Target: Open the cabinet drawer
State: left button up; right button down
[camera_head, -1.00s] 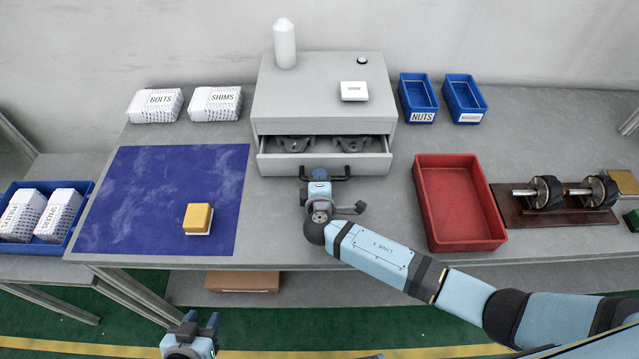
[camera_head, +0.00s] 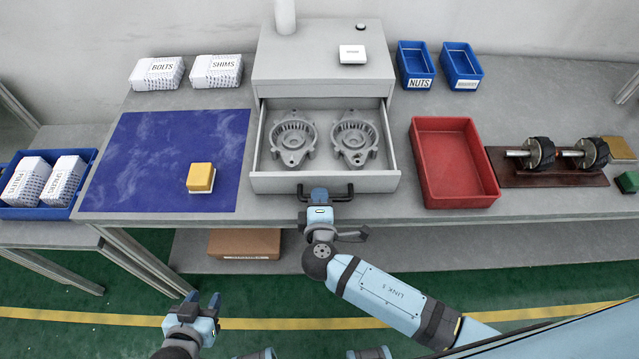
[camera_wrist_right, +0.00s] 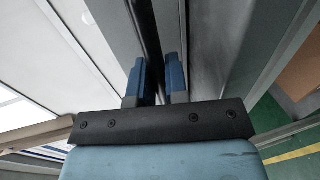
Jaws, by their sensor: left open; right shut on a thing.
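The grey cabinet (camera_head: 320,68) stands on the workbench. Its drawer (camera_head: 325,183) is pulled well out toward me, and two grey metal housings (camera_head: 293,139) and (camera_head: 354,138) lie inside it. My right gripper (camera_head: 319,195) is at the drawer's black handle (camera_head: 340,195), shut on the handle. In the right wrist view, the two blue fingers (camera_wrist_right: 158,80) sit on either side of the dark handle bar (camera_wrist_right: 146,40). My left gripper (camera_head: 205,308) is open and empty, low in front of the bench and away from the drawer.
A blue mat (camera_head: 165,160) with a yellow block (camera_head: 201,177) lies left of the drawer. A red tray (camera_head: 455,195) stands close on its right. Blue bins (camera_head: 415,66) and white boxes (camera_head: 157,73) stand at the back. A rotor stand (camera_head: 545,180) is far right.

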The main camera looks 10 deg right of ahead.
pick_arm(q)
jog(key=shift+s+f, duration=0.1)
pick_arm(e)
jog(key=shift+s+a, duration=0.1)
jog(key=shift+s, duration=0.5)
jog(key=c, duration=1.1)
grip_release()
jog(key=shift+c, duration=0.2)
pick_arm(q)
jog(key=shift+s, duration=0.15)
